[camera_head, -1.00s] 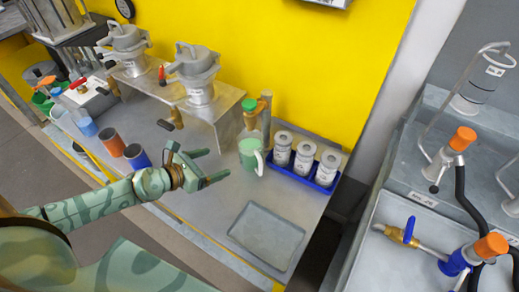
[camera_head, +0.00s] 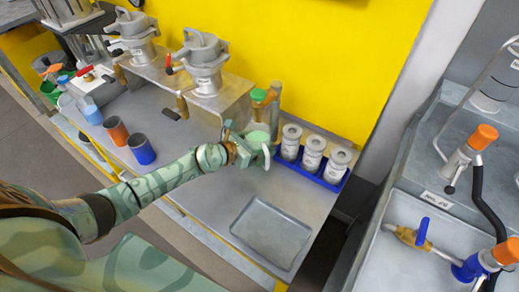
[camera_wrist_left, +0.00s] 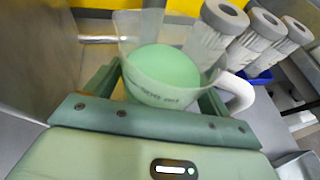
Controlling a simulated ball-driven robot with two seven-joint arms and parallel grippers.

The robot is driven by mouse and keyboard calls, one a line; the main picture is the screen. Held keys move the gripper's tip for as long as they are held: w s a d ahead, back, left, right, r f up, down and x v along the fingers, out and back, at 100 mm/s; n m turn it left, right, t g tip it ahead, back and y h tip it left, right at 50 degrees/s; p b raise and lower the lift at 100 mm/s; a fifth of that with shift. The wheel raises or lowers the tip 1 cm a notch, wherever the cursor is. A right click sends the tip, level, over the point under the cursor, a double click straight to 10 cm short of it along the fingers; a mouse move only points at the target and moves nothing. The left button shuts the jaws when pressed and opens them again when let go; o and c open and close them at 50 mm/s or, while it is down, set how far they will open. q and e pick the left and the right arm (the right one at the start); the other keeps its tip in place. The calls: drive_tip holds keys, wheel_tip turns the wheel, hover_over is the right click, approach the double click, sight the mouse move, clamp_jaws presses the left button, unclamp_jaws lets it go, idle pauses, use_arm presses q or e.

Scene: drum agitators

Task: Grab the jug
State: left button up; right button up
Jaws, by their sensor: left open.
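The jug (camera_head: 261,130) is a translucent beaker with green liquid and a white handle. It stands upright on the grey bench top, left of the blue rack. My left gripper (camera_head: 247,145) is at the jug, with its fingers open on either side and partly hiding it. In the left wrist view the jug (camera_wrist_left: 165,70) sits between the green fingers, and its handle (camera_wrist_left: 236,92) sticks out to the right. I cannot tell whether the fingers touch its wall. My right gripper is not in view.
A blue rack (camera_head: 305,170) with white canisters (camera_head: 312,155) stands close right of the jug. A metal stand (camera_head: 215,105) with agitators is to the left. A shallow grey tray (camera_head: 270,234) lies in front.

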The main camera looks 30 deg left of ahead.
use_arm(q)
drive_tip(key=shift+s+r, duration=0.1)
drive_tip(key=shift+c, duration=0.6)
drive_tip(key=c, duration=1)
drive_tip(key=shift+c, duration=0.4)
drive_tip(key=shift+r, duration=0.15)
